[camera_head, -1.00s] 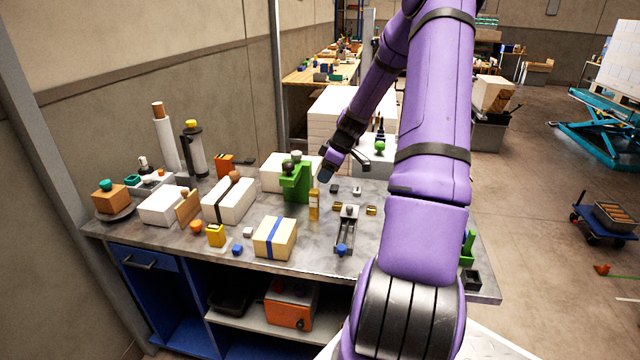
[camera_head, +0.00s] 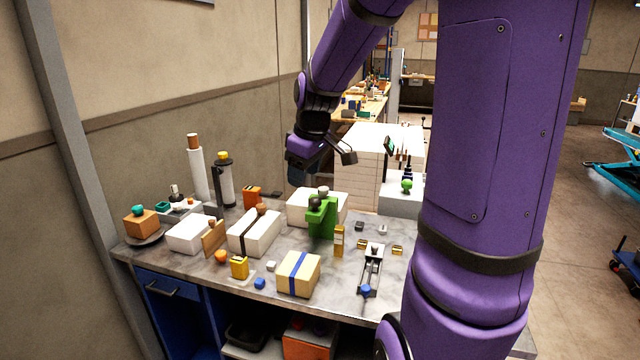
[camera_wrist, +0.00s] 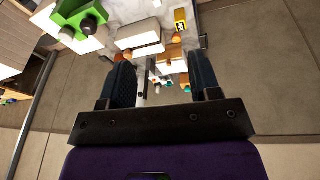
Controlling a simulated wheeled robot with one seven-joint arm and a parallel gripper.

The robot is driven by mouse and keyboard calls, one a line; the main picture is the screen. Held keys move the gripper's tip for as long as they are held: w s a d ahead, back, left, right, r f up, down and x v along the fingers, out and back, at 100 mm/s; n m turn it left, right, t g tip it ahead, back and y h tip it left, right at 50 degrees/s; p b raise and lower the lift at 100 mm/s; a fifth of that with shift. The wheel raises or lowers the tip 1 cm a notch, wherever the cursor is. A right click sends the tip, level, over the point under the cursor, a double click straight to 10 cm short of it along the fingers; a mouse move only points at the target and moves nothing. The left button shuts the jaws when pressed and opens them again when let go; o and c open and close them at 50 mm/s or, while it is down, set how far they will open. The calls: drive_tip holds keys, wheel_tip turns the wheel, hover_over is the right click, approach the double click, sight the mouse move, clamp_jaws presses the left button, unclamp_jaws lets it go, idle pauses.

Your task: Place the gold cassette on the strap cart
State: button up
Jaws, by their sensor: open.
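Several gold-coloured things stand on the bench: an upright gold box (camera_head: 339,241) beside the green device, a yellow block with a dark mark (camera_head: 239,267) at the front, and small gold pieces (camera_head: 397,250) by a metal slide. I cannot tell which is the cassette. The yellow block also shows at the top of the wrist view (camera_wrist: 181,19). My gripper (camera_head: 322,157) is raised above the back of the bench, apart from everything. In the wrist view its fingers (camera_wrist: 162,78) are spread with nothing between them. A blue wheeled cart (camera_head: 627,279), probably the strap cart, is cut off at the right edge.
The grey bench (camera_head: 205,268) is crowded with white reams, a green device (camera_head: 322,217), a blue-strapped pack (camera_head: 299,274) and tall cylinders (camera_head: 224,180). A tall white stack (camera_head: 372,150) stands behind. My arm hides the bench's right part. Open floor (camera_head: 575,220) lies to the right.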

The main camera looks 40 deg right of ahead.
drive_tip(key=s+a+r+m+t, duration=0.1)
drive_tip(key=s+a+r, duration=0.3)
drive_tip(key=s, duration=0.6)
drive_tip(key=s+a+r+m+t, duration=0.1)
drive_tip(key=s+a+r+m, duration=0.2)
drive_tip(key=s+a, duration=0.6)
drive_tip(key=shift+s+a+r, duration=0.3)
drive_tip(key=shift+s+r, duration=0.1)
drive_tip(key=shift+c, duration=0.2)
